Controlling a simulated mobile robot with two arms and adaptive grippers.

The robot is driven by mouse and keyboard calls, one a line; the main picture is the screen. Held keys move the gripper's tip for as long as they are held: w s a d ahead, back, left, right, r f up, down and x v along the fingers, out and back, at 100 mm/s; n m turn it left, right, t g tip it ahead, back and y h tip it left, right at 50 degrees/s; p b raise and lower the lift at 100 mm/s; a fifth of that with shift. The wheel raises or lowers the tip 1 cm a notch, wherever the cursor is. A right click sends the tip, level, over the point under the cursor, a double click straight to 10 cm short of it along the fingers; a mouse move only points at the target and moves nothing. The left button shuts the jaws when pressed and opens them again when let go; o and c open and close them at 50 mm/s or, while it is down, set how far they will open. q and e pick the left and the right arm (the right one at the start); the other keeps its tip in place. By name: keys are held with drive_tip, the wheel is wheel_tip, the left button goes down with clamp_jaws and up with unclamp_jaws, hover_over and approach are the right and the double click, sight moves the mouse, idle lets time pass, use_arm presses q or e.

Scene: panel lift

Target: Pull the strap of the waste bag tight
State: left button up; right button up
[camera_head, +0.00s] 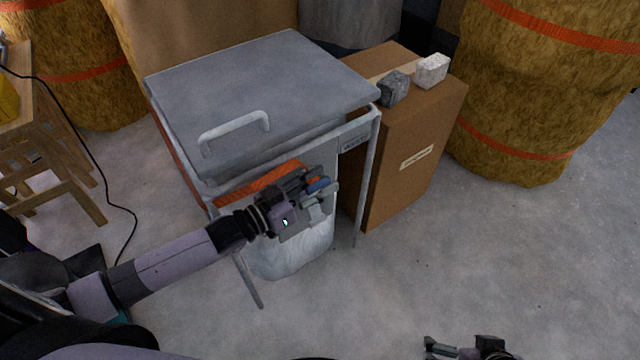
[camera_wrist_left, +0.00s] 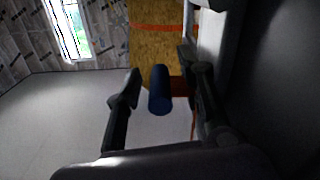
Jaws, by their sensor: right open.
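The pale waste bag (camera_head: 290,258) hangs in a grey metal stand (camera_head: 360,190) under a closed grey lid (camera_head: 260,95). An orange strap (camera_head: 262,183) runs round the bag below the rim. A blue cylinder-shaped strap end (camera_head: 317,185) is at my left gripper (camera_head: 322,194) at the stand's front. In the left wrist view, the blue end (camera_wrist_left: 160,92) lies between the fingers of my left gripper (camera_wrist_left: 160,85), with a gap visible on its left side. That gripper looks open around it. My right gripper (camera_head: 440,350) is open and empty at the bottom edge, partly cut off.
A cardboard box (camera_head: 410,150) stands right of the stand, with a dark block (camera_head: 394,89) and a white block (camera_head: 431,71) on top. Insulation rolls (camera_head: 540,90) stand behind. A wooden stool (camera_head: 45,160) and black cable (camera_head: 100,185) are at left. The right-hand floor is clear.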

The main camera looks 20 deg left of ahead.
use_arm(q)
drive_tip(key=shift+c, duration=0.5)
clamp_jaws()
idle(0.5)
